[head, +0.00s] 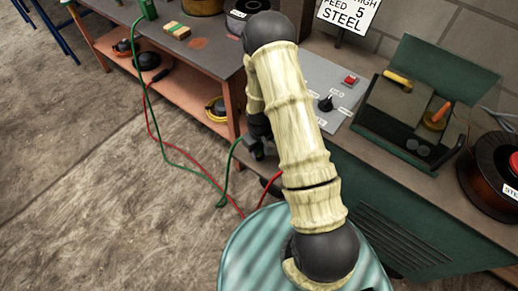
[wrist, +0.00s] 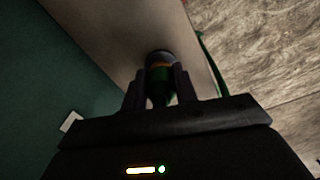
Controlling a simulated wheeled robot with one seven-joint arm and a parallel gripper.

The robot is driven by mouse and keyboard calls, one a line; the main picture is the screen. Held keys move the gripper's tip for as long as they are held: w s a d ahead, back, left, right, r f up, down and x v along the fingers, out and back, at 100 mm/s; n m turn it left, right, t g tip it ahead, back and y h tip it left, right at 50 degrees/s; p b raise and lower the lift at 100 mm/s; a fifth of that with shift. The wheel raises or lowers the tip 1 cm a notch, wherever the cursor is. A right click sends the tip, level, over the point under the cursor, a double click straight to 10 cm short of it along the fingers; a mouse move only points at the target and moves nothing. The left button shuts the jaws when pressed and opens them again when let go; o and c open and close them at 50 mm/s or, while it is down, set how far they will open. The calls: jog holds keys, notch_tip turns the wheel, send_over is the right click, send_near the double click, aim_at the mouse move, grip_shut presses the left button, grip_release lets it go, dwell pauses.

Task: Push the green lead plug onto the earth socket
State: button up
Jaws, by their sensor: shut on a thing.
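My gripper (wrist: 161,75) is shut on the green lead plug (wrist: 160,92) in the wrist view. Whether that dark end is the plug's own or the earth socket, I cannot tell. It lies against or just in front of a grey-brown surface. In the head view my gripper (head: 256,150) is mostly hidden behind my arm, beside the front of the welding bench. The green lead (head: 222,190) runs to it from the floor. The earth socket is not clearly visible.
A red lead (head: 272,181) ends near the same bench front, partly behind my arm. A grey control panel (head: 345,92) with a red button, an open green toolbox (head: 415,115) and a wire spool (head: 495,170) are on the bench. An orange-framed bench (head: 185,95) stands left. Floor is open left.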

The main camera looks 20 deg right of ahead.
jog(key=shift+f+b, duration=0.35)
jog(key=shift+f, duration=0.2)
jog(key=o, duration=1)
notch_tip(320, 180, up, 17)
jog(key=shift+a+r+p, duration=0.1)
jog(key=shift+r+p, duration=0.05)
jog(key=shift+p, duration=0.85)
jog(key=shift+r, duration=0.1)
